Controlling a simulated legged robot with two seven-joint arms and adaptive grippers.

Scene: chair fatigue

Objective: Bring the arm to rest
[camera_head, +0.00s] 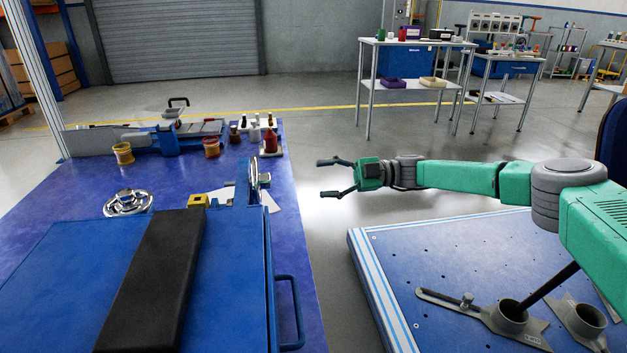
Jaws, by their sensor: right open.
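My right arm, green with grey joints, comes in from the right and reaches left across the picture. My right gripper (337,178) is at its end, with two dark fingers spread apart and nothing between them. It hangs over the gap between the blue table on the left and the perforated blue test table on the right, clear of both. My left gripper and left arm are not in view.
The blue table (60,215) bears a blue case with a black pad (155,280), a chrome wheel (128,203), tins and bottles. The perforated test table (400,260) carries grey metal brackets (508,318) beneath my arm. Grey floor and white shelving tables (415,85) lie behind.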

